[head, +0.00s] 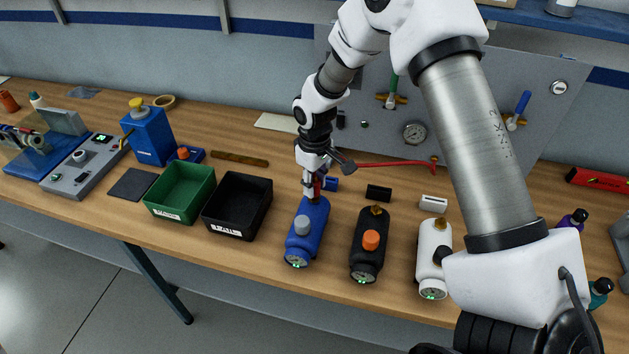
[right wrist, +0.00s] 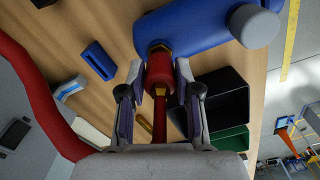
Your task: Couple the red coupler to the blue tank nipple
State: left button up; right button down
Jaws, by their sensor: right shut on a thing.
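The blue tank (head: 309,232) stands in the row of tanks near the front of the bench, with a grey knob on it. My right gripper (head: 316,184) is at its far end, shut on the red coupler (head: 317,190). In the right wrist view, the red coupler (right wrist: 160,70) sits between the two fingers of my right gripper (right wrist: 160,95), its tip against the end of the blue tank (right wrist: 190,25). The nipple is mostly hidden by the coupler, so I cannot tell whether it is fully seated. My left gripper is not in view.
A red hose (head: 395,163) runs from the wall panel to the coupler. The black tank (head: 369,245) and white tank (head: 433,255) stand to the right. A black bin (head: 238,228) and green bin (head: 180,215) stand to the left. Small blocks lie behind the tanks.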

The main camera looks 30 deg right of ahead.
aim_at(315, 177)
jog(key=shift+f, duration=0.35)
jog(key=c, duration=0.7)
grip_release()
jog(key=shift+r, duration=0.1)
notch_tip(315, 177, up, 12)
jog(key=shift+f, duration=0.1)
